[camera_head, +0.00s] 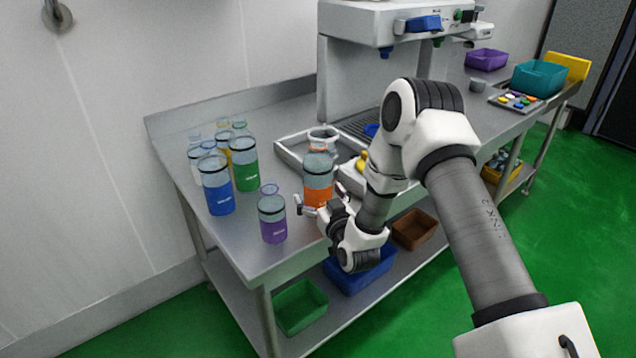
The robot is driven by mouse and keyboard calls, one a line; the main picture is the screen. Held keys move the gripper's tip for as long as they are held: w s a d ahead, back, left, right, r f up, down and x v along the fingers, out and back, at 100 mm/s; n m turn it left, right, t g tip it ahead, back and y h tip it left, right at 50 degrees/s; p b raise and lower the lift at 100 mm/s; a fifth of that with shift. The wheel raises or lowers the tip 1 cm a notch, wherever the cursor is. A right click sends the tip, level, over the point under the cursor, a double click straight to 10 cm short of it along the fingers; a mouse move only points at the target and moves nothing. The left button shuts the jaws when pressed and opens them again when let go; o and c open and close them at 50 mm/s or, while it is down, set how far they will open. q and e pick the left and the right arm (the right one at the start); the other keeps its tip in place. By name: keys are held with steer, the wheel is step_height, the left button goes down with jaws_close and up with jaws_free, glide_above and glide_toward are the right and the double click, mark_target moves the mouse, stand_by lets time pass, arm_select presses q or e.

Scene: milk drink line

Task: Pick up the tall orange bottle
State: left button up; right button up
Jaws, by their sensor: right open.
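The tall orange bottle (318,178), clear at the top with an orange lower part, stands upright near the front edge of the metal table (262,255). My right gripper (322,203) is open at the bottle's lower part, with one finger to its left and the other to its right. The gripper partly hides the bottle's base, and I cannot tell whether the fingers touch it. My left gripper is not in view.
A short purple bottle (271,217) stands close on the left. Blue (217,186) and green (244,165) bottles stand farther left, with others behind. A grey tray (291,154) and a dispensing machine (345,75) are behind. Green (301,308) and blue (347,280) bins sit below.

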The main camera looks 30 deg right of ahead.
mark_target(319, 183)
steer(key=shift+s+a, duration=0.1)
steer(key=c, duration=1.1)
steer(key=shift+r, duration=0.15)
steer(key=shift+r, duration=0.55)
step_height(319, 183, up, 2)
steer(key=shift+r, duration=0.1)
steer(key=s+d+r+p, duration=0.1)
steer(key=s+d+p, duration=0.1)
steer(key=s, duration=0.6)
steer(key=s+d+r+p, duration=0.1)
steer(key=s+d, duration=0.2)
steer(key=s, duration=0.4)
step_height(319, 183, up, 13)
steer(key=p, duration=1.3)
steer(key=shift+s+f+p, duration=0.15)
steer(key=shift+f+p, duration=0.05)
steer(key=shift+p, duration=0.15)
